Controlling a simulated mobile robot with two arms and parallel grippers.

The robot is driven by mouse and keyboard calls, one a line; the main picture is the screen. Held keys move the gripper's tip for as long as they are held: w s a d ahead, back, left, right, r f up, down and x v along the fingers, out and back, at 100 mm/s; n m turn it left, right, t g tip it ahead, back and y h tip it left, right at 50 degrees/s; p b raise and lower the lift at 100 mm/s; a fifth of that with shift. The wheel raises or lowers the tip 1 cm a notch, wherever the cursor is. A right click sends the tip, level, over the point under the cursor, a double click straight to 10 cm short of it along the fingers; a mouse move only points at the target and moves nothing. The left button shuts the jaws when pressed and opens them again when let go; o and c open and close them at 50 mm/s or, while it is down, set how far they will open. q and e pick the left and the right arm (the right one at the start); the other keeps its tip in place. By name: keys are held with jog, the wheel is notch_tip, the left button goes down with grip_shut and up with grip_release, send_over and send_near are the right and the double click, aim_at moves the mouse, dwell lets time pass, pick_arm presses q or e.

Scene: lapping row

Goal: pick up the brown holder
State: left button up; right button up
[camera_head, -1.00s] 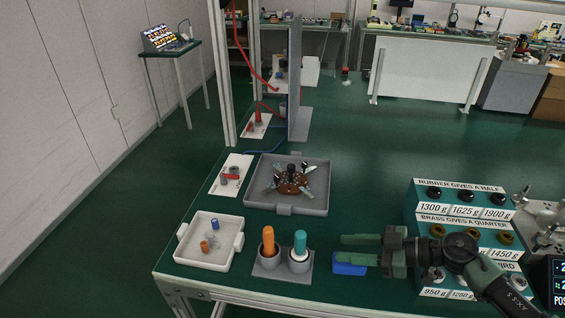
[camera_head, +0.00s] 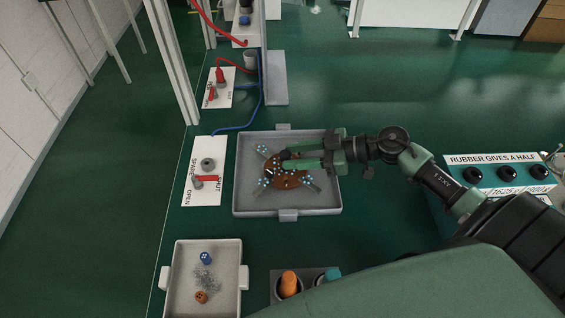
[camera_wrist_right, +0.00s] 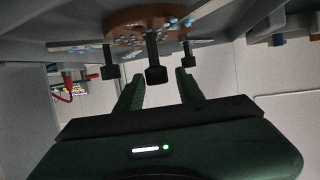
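The brown holder (camera_head: 272,169) is a round disc with light-blue specks. It lies in the grey tray (camera_head: 240,190), with grey arms sticking out and black knobs on it. In the right wrist view the holder (camera_wrist_right: 150,17) shows at the top, inverted, with a black middle knob (camera_wrist_right: 154,60) hanging between the fingertips. My right gripper (camera_head: 288,157) reaches in from the right over the holder. Its green fingers are open on either side of the middle knob, with gaps visible in the wrist view. My left gripper is not in view.
A white tray (camera_head: 176,285) with a blue and an orange piece stands at the front left. Orange (camera_head: 289,284) and teal (camera_head: 331,275) handles stand in a grey rack. A valve card (camera_head: 204,142) and a weight box (camera_head: 505,181) flank the tray. My arm covers the front right.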

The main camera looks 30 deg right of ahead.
aim_at(275, 167)
jog(key=x, duration=0.5)
jog(key=shift+w+a+r, duration=0.1)
jog(key=shift+w+a, duration=0.05)
jog(key=shift+w, duration=0.25)
jog(key=shift+r, duration=0.1)
grip_shut()
